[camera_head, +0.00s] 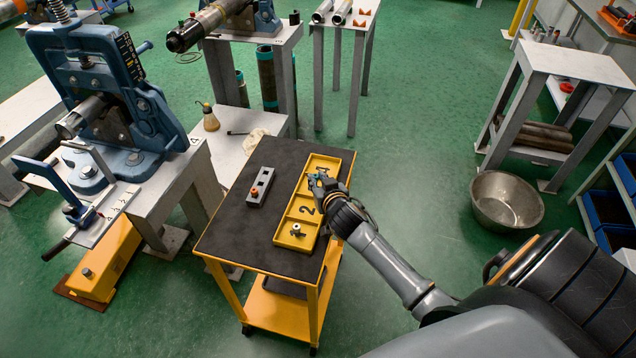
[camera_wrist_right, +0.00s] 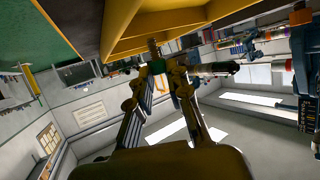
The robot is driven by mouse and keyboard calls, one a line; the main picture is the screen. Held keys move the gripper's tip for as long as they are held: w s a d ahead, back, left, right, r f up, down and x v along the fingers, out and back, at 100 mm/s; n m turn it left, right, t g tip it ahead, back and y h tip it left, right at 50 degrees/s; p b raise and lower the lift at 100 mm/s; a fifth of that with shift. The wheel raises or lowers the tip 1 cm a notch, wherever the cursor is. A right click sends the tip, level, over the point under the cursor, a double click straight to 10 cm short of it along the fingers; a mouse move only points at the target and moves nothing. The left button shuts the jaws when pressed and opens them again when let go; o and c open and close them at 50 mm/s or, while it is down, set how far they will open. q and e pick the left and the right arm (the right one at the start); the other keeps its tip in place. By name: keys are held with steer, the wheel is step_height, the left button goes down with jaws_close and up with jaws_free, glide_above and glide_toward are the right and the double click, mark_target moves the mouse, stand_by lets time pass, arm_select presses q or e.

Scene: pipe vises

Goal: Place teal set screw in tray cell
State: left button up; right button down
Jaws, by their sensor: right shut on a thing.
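The teal set screw (camera_head: 321,172) is a tiny teal spot at the tip of my right gripper (camera_head: 322,180). In the right wrist view, my right gripper (camera_wrist_right: 160,72) is shut on the dark green-teal set screw (camera_wrist_right: 156,66), just below the yellow tray wall (camera_wrist_right: 165,40). The yellow tray (camera_head: 276,239) lies on the black cart top, with numbered cells in a row. The gripper is over the tray's right side, near the cell beyond the one marked 2. The nearest cell holds a small pale piece (camera_head: 297,228). My left gripper is not in view.
A grey block (camera_head: 261,186) with holes and a reddish piece sits left of the tray on the black cart top (camera_head: 235,225). A blue vise (camera_head: 105,110) stands on a bench at the left. A metal basin (camera_head: 507,201) is on the floor at the right.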

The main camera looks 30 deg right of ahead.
steer(key=shift+f, duration=0.55)
steer(key=shift+f, duration=0.1)
steer(key=c, duration=1.3)
jaws_free()
steer(key=shift+s, duration=0.15)
steer(key=v, duration=1.2)
